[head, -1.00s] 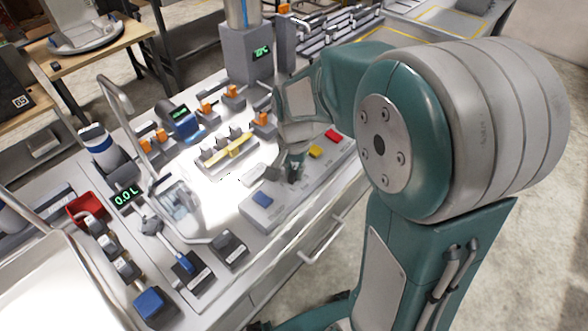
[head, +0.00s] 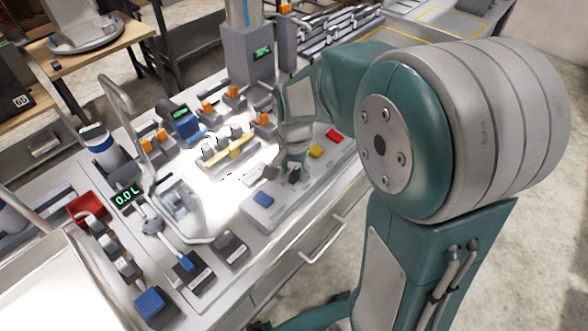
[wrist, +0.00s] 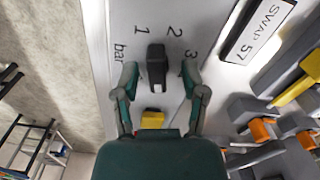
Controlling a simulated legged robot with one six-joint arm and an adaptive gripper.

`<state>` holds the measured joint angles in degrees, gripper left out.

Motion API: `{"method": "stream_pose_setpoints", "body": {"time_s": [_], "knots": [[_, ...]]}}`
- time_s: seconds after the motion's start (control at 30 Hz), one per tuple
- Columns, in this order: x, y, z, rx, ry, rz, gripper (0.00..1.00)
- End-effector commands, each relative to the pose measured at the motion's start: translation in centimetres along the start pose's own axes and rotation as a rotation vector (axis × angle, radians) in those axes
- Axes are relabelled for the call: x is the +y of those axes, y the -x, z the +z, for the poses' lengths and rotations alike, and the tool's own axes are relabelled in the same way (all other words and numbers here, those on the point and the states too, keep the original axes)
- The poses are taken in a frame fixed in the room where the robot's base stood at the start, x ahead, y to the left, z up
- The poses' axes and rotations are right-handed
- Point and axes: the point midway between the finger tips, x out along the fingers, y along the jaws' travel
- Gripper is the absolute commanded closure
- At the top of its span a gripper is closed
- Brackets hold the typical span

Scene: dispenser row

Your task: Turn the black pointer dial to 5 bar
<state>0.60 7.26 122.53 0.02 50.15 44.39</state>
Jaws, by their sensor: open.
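The black pointer dial (wrist: 157,67) stands on a pale panel in the wrist view, with the marks 1, 2 and 3 and the word "bar" around it. Its long bar runs roughly up and down the picture, near the 2; I cannot tell its exact reading. No 5 shows. My gripper (wrist: 159,76) is open, with one finger on each side of the dial and gaps between. In the head view my gripper (head: 291,160) is over the panel (head: 272,215), and the dial (head: 294,175) shows just below it, partly hidden.
A yellow button (wrist: 153,116) lies close to the dial in the wrist view. In the head view, a blue button (head: 263,199) and a red button (head: 334,134) sit on the same panel.

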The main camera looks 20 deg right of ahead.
Motion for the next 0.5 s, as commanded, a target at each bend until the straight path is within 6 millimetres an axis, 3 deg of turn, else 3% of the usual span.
{"method": "stream_pose_setpoints", "body": {"time_s": [0.17, 0.5], "knots": [[0.0, 0.9, 0.0, 0.001, 0.000, -0.001, 0.44], [-0.2, 7.7, -0.1, 0.003, 0.000, -0.002, 0.44]]}}
